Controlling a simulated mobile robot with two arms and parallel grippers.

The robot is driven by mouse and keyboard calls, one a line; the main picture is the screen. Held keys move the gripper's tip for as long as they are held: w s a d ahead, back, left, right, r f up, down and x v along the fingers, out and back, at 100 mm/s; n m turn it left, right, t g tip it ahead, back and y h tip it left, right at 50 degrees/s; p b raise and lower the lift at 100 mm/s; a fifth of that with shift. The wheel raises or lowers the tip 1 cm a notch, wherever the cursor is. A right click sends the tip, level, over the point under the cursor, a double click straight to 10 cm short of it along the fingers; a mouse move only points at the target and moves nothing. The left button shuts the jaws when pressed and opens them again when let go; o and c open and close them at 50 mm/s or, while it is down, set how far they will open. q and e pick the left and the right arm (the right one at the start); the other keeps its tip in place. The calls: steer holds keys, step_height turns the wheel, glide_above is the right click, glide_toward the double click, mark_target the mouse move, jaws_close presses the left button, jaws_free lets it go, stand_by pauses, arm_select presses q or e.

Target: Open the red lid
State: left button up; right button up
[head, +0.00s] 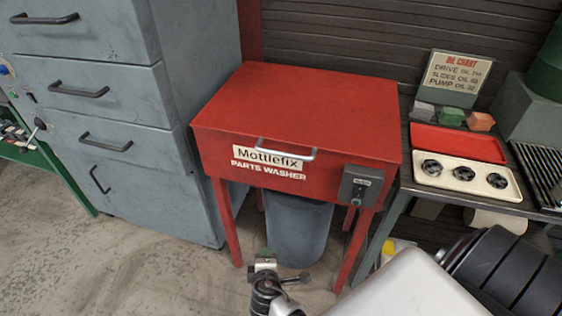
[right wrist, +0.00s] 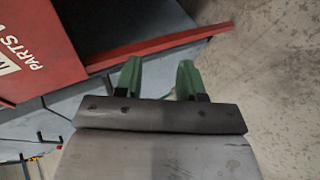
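The red lid (head: 300,105) covers the top of the red parts washer (head: 215,160) and looks shut. The handle is not visible in that view. My left gripper is not in view.
A grey drawer cabinet (head: 120,120) stands close on the washer's left. A bench (head: 400,190) on the right holds a red-and-cream box (head: 465,172) and an oil chart (head: 455,75). A dark bin (head: 297,225) sits under the washer. The floor at front left is clear.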

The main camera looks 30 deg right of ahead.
steer(key=w+d+r+m+t+h+b, duration=0.1)
steer(key=w+r+t+h, duration=0.15)
steer(key=r, duration=0.55)
steer(key=w+d+r+t+h, duration=0.1)
steer(key=w+r+h, duration=0.15)
steer(key=r, duration=0.45)
steer(key=m+h, duration=0.2)
steer(key=h, duration=0.2)
glide_toward(282, 152)
arm_select(q)
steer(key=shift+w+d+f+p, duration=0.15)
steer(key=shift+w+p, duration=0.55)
steer(key=shift+p, duration=0.05)
arm_select(e)
steer(key=shift+g, duration=0.25)
steer(key=shift+f+x, duration=0.2)
steer(key=shift+x, duration=4.8)
steer(key=shift+w, duration=0.1)
steer(key=shift+c, duration=0.5)
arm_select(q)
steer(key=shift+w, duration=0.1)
arm_select(e)
steer(key=shift+a, duration=0.1)
jaws_close()
